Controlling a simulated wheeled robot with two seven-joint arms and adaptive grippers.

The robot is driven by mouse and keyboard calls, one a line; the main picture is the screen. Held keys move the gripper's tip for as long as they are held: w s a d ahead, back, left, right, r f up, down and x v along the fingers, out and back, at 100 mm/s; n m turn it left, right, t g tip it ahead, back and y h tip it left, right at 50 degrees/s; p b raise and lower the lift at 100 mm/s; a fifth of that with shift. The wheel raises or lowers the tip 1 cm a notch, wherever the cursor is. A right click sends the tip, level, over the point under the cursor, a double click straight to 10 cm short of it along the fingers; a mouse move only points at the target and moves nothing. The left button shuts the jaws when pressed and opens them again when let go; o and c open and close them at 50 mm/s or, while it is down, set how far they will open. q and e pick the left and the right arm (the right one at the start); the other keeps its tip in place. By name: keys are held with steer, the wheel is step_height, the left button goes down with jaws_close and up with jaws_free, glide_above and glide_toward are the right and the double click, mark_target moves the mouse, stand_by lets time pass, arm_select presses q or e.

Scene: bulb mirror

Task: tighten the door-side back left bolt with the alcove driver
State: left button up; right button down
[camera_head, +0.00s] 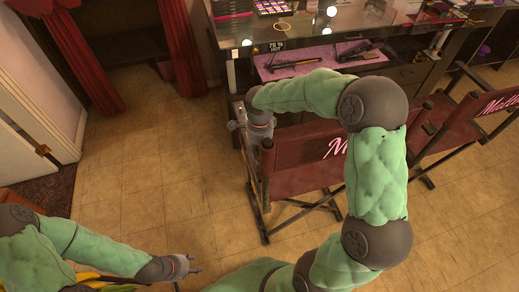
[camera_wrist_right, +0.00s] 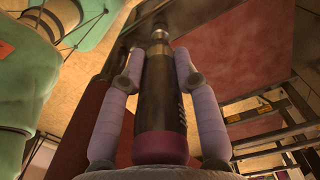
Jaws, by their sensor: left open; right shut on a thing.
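My right gripper (camera_head: 238,122) is at the left end of the nearer director's chair (camera_head: 300,160), by the top of its backrest. In the right wrist view its two fingers (camera_wrist_right: 158,78) are shut around a driver (camera_wrist_right: 160,105) with a dark body and a dark red end. The driver's metal tip (camera_wrist_right: 158,35) points away from the gripper, close to the chair's frame. The bolt is not clear in either view, and I cannot tell whether the tip touches it. My left gripper (camera_head: 194,264) is open and empty, low over the floor.
A counter (camera_head: 300,35) with an alcove stands behind the chair; dark tools (camera_head: 292,62) lie on the alcove's pink surface (camera_head: 318,60). A second chair (camera_head: 455,115) stands to the right. A white door (camera_head: 30,130) and red curtain (camera_head: 100,60) are left. The tiled floor (camera_head: 150,160) between is clear.

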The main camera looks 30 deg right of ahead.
steer(key=shift+r+p, duration=0.45)
steer(key=shift+r, duration=0.35)
stand_by(0.7)
steer(key=shift+r, duration=0.1)
steer(key=shift+r+p, duration=1.5)
steer(key=shift+r, duration=0.7)
steer(key=shift+a+f+n, duration=0.3)
steer(key=shift+a+n, duration=0.05)
steer(key=shift+n, duration=0.25)
steer(key=a+f+n, duration=0.7)
steer(key=a+n, duration=0.2)
steer(key=n, duration=1)
steer(key=shift+f+n, duration=0.25)
steer(key=shift+n, duration=0.05)
